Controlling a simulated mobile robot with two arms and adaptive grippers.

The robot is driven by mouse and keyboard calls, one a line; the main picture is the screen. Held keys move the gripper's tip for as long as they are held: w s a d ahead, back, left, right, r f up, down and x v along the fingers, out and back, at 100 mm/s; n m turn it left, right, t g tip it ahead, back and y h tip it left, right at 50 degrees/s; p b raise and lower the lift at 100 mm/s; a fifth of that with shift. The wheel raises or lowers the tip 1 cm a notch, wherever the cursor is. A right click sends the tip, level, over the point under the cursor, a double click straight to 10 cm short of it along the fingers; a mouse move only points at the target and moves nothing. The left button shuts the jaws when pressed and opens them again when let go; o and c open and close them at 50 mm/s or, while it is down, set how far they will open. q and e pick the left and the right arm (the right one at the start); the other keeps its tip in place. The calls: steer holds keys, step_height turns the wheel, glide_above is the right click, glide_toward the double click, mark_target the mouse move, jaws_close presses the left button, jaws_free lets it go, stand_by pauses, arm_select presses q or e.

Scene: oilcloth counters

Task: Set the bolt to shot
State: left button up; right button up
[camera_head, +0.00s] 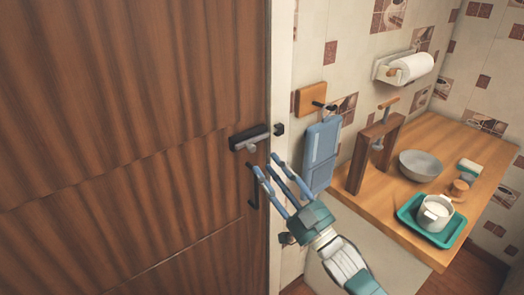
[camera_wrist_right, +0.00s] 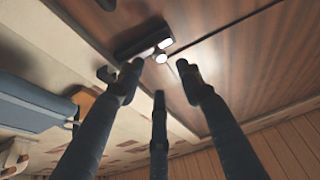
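The dark bolt (camera_head: 248,138) is mounted level on the brown wooden door, near its right edge. A pale knob (camera_head: 251,147) sits at its lower side. A small dark keeper (camera_head: 279,129) is on the white door frame, just right of the bolt. I cannot tell whether the rod reaches into it. My right gripper (camera_head: 264,165) is open and empty, its three fingers spread just below the bolt. In the right wrist view the bolt (camera_wrist_right: 140,40) and its bright knob (camera_wrist_right: 160,57) appear just beyond the fingertips, apparently untouched. My left gripper is not in view.
A dark door handle (camera_head: 253,190) is below the bolt, close to my fingers. A blue towel (camera_head: 321,155) hangs right of the frame. A wooden counter (camera_head: 400,222) holds a grey bowl (camera_head: 420,165) and a teal tray (camera_head: 446,241) with a pot.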

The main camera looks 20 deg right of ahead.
mark_target(253, 148)
steer(key=p+x, duration=0.1)
steer(key=x, duration=0.3)
steer(key=shift+w+a+r, duration=0.15)
steer(key=shift+a+r, duration=0.15)
steer(key=shift+w+a+p, duration=0.15)
steer(key=shift+w+p, duration=0.25)
steer(key=shift+w, duration=0.3)
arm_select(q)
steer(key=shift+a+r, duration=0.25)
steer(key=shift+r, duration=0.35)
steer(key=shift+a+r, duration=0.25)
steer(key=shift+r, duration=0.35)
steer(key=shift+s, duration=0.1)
arm_select(e)
steer(key=shift+c, duration=0.5)
steer(key=shift+s, duration=0.1)
steer(key=c, duration=0.4)
steer(key=shift+r, duration=0.1)
jaws_close()
